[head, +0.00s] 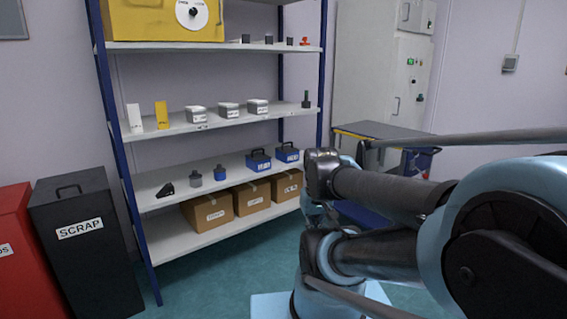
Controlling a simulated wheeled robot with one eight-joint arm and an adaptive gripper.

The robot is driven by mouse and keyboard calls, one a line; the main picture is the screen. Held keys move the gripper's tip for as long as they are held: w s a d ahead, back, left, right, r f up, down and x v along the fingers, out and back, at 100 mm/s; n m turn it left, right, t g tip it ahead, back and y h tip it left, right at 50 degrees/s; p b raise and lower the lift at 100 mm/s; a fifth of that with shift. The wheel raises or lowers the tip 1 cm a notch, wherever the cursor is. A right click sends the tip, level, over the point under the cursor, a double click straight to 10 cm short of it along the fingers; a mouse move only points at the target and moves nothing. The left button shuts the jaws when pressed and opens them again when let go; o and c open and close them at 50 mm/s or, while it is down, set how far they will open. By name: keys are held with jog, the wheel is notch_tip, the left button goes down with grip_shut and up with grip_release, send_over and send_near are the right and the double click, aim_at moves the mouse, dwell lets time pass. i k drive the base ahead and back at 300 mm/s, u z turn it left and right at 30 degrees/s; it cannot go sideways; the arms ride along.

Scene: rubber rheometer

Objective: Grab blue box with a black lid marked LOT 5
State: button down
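Two blue boxes with black lids and handles stand side by side on the third shelf down, at its right end: the left blue box (258,161) and the right blue box (287,154). Each has a white label on its front, but the print is too small to read, so I cannot tell which is LOT 5. My arm reaches in from the right, folded, in front of and to the right of the boxes. I cannot make out my gripper's fingers in this view.
The shelf rack (226,186) has blue posts and holds grey boxes (229,110) above and cardboard boxes (208,211) below. A black SCRAP bin (86,268) and a red bin (12,250) stand left. A dark-topped cart (385,130) stands right. Floor before the rack is clear.

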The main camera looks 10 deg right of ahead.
aim_at(258, 162)
jog(key=u, duration=2.35)
jog(key=i, duration=2.15)
jog(key=z, duration=1.6)
